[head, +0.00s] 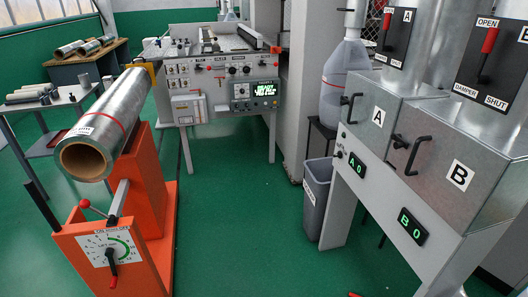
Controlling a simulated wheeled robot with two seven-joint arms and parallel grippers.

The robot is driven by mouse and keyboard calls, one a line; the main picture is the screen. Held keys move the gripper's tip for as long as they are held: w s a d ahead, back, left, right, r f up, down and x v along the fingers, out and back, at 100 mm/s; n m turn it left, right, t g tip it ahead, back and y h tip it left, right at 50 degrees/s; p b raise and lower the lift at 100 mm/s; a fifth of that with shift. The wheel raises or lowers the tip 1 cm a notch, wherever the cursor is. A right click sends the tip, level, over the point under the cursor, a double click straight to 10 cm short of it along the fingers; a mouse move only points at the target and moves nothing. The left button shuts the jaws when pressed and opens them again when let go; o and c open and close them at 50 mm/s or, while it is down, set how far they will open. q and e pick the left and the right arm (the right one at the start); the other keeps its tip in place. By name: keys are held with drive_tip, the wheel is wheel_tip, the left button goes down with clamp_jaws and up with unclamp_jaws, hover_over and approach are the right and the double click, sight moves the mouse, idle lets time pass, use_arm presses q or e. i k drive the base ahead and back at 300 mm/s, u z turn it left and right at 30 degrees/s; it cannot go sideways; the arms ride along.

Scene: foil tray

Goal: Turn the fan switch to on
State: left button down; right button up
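No part is readable as the fan switch at this size. A small black knob (340,154) sits on the left side of the grey cabinet (336,208), with tiny marks beside it that I cannot read. The cabinet's front carries hoppers A (372,110) and B (462,167) and lit displays reading A0 (356,164) and B0 (411,226). Above the hoppers are damper levers with red grips (490,40), marked OPEN and SHUT.
An orange stand (150,215) with a dial and a foil roll (105,125) fills the left. A control machine (215,85) stands at the back. A grey bin (316,195) is beside the cabinet. The green floor (240,235) between them is clear.

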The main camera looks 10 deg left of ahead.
sight(339, 154)
drive_tip(key=u, duration=0.8)
drive_tip(key=i, duration=3.85)
drive_tip(key=z, duration=3)
